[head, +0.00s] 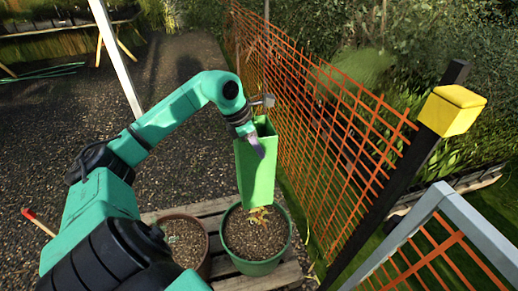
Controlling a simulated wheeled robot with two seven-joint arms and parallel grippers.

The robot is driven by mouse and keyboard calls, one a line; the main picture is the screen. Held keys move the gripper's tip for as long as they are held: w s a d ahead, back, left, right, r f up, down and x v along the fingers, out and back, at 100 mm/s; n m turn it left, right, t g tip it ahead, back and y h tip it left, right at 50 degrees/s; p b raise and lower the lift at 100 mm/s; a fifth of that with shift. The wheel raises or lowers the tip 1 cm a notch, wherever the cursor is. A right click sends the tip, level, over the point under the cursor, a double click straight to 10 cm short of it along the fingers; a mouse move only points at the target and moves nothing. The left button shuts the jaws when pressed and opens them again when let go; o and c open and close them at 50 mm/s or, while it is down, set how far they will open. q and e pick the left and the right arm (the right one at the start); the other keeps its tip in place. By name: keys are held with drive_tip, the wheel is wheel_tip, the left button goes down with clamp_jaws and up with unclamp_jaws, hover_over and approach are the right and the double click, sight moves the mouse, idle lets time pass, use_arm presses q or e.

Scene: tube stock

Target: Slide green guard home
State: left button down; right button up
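The green guard (257,180), a tall open-topped sleeve, is upright over the green pot (255,267). Its lower edge is just above a small yellowish seedling (260,215) in the pot's soil, so it appears to hang clear of the soil. My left gripper (257,148) is at the guard's upper part, with a purplish finger against its near wall. It appears shut on that wall; the other finger is hidden. My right gripper is out of view.
A brown pot (185,240) stands left of the green pot on a wooden pallet (275,281). An orange mesh fence (325,130) runs close on the right, with a dark post capped by a yellow block (452,110). Gravel lies open at left, with a red-headed tool (30,214).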

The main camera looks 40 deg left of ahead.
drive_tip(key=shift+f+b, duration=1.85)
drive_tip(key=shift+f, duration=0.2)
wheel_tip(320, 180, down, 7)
drive_tip(key=b, duration=0.7)
